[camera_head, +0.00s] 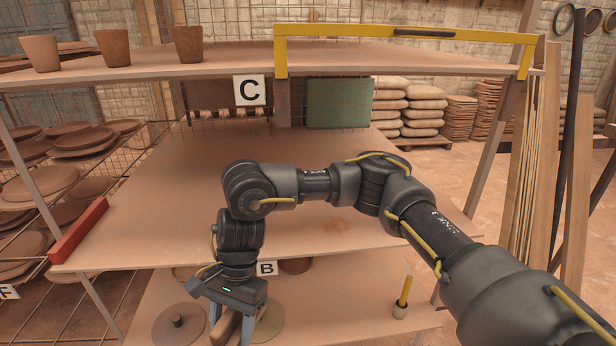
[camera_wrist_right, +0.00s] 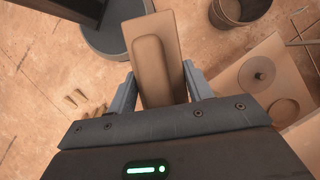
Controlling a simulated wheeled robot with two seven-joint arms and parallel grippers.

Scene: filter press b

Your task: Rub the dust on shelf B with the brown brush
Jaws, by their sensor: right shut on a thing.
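Shelf B (camera_head: 150,215) is the middle board, with a white "B" label (camera_head: 266,268) at its front edge. A faint reddish-brown dust patch (camera_head: 338,226) shows on its right part, partly under my arm. My right gripper (camera_head: 232,322) hangs in front of the shelf's front edge, pointing down. It is shut on the brown brush (camera_head: 222,330), which is cut off by the bottom of the head view. In the right wrist view the brush (camera_wrist_right: 152,62), a tan block with a raised rounded grip, sits between both fingers. My left gripper is not in view.
Above is a board with a "C" label (camera_head: 251,90), clay pots (camera_head: 113,47) and a yellow frame (camera_head: 405,32). A red bar (camera_head: 79,231) lies at shelf B's left edge. The lower board holds discs (camera_head: 178,325) and a cup with a yellow stick (camera_head: 402,300).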

